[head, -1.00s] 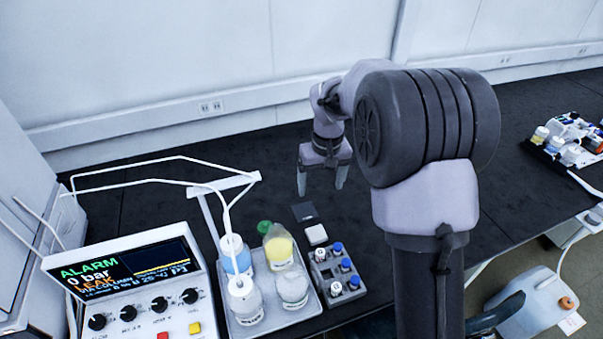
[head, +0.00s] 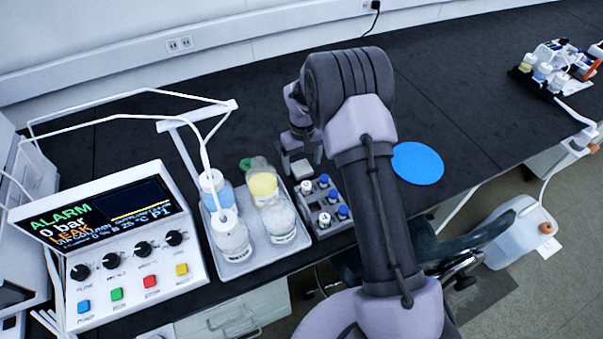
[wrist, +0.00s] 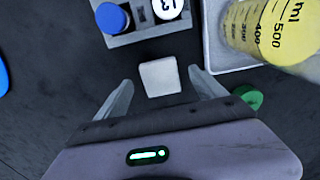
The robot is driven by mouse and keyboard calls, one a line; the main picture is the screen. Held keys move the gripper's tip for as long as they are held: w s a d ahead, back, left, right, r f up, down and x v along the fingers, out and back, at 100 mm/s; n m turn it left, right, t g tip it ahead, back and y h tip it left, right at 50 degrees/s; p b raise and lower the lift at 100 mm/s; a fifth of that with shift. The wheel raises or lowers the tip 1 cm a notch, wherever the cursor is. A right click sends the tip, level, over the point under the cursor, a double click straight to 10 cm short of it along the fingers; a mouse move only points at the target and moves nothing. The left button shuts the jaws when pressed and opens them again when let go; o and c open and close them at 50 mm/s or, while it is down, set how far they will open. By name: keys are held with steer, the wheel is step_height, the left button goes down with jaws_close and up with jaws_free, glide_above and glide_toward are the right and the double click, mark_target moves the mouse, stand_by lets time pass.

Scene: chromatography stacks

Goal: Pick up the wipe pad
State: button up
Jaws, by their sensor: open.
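The wipe pad (wrist: 160,77) is a small white square lying on the dark bench. In the head view the pad (head: 302,169) sits just behind the vial rack, partly covered by my arm's end. My gripper (wrist: 161,84) is open and empty, with one finger to each side of the pad in the wrist view. The pad lies between and slightly beyond the fingertips in that picture. In the head view my gripper (head: 301,157) is low over the pad. I cannot tell whether the fingers touch the pad or how high they are.
A grey rack (head: 327,207) with blue- and white-capped vials is close by. A tray (head: 243,268) of bottles stands to the left, with a green cap (wrist: 248,97) near the right finger. A blue disc (head: 417,163) lies to the right. Bench behind is clear.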

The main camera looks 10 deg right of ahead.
mark_target(302, 169)
step_height(302, 169, down, 2)
steer(key=shift+f, duration=0.1)
steer(key=shift+r, duration=0.2)
steer(key=shift+c, duration=1.3)
steer(key=c, duration=1.1)
step_height(302, 169, up, 10)
steer(key=p, duration=0.3)
steer(key=shift+p, duration=0.4)
steer(key=shift+c, duration=0.2)
